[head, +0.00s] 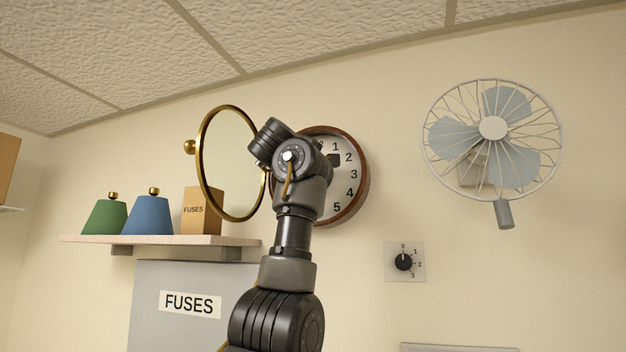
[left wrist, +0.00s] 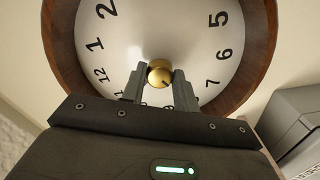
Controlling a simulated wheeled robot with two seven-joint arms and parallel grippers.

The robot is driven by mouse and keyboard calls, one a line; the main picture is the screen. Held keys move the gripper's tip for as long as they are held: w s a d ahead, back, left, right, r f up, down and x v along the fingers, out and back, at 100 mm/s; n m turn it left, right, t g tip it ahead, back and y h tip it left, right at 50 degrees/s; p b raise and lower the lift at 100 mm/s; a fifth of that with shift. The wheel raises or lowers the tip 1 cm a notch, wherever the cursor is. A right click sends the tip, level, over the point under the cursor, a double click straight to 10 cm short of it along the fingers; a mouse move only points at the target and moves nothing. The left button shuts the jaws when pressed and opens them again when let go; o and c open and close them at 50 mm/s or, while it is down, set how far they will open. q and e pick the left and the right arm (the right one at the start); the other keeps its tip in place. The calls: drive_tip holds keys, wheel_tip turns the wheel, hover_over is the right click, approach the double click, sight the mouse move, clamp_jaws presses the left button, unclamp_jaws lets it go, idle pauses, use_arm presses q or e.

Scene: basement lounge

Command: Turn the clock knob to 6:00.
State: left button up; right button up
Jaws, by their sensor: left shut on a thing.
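The round wall clock (head: 346,190) has a brown wooden rim and a pale face with dark numerals. My left arm covers its left half and centre in the head view. In the left wrist view the clock face (left wrist: 190,40) fills the top, with a brass knob (left wrist: 160,73) at its centre. My left gripper (left wrist: 160,80) is shut on this knob, one finger on each side. A small dark mark shows on the knob's lower right. I cannot make out clearly where the clock hands point. My right gripper is not in view.
A brass-framed round mirror (head: 253,213) stands out from the wall close left of my arm. A shelf (head: 160,240) holds green and blue shades and a FUSES box (head: 201,211). A fan (head: 492,128) and a dial switch (head: 404,262) are to the right.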

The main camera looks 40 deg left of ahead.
use_arm(q)
drive_tip(key=shift+r+n, duration=0.1)
drive_tip(key=shift+n, duration=5.1)
drive_tip(key=o, duration=1)
drive_tip(key=shift+s, duration=0.1)
